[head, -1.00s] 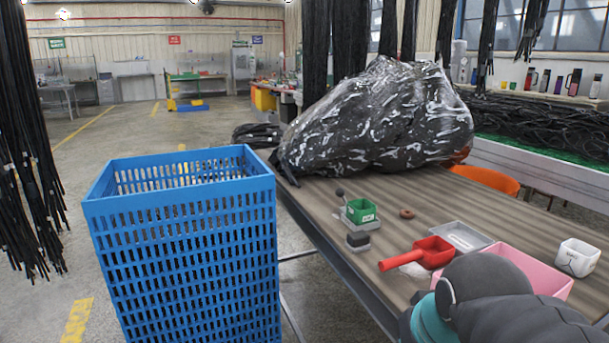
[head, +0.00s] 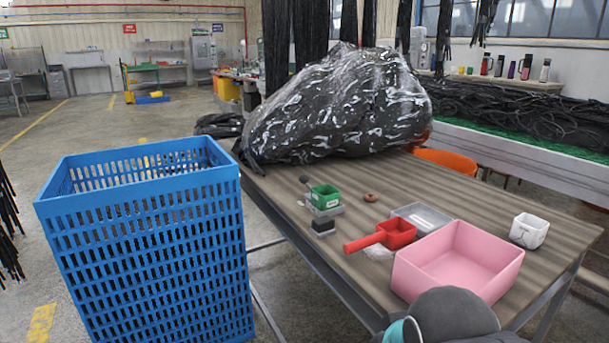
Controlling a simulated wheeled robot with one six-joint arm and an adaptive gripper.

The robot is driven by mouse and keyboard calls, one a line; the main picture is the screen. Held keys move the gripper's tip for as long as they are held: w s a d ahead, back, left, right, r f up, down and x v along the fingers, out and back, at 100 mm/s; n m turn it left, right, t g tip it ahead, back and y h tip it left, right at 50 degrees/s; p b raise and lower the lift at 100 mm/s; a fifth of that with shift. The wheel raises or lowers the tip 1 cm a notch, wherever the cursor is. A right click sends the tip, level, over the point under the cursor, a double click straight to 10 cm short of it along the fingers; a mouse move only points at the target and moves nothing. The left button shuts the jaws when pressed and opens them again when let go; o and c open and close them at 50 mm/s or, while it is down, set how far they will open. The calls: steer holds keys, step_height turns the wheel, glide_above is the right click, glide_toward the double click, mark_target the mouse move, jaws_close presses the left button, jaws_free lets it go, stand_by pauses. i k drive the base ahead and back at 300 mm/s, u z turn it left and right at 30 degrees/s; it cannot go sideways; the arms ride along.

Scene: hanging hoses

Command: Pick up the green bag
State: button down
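No green bag shows plainly in the head view. The only large bag is a shiny black plastic bag (head: 340,108), lying full and crumpled on the far end of the wooden table (head: 480,198). A grey and teal part of my arm shows at the bottom edge, in front of the pink bin. My gripper is out of view.
A tall blue perforated crate (head: 150,250) stands left of the table.

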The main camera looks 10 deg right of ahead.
mark_target(325, 197)
steer(key=k, duration=0.8)
steer(key=u, duration=0.95)
steer(key=i, duration=1.05)
steer(key=u, duration=0.05)
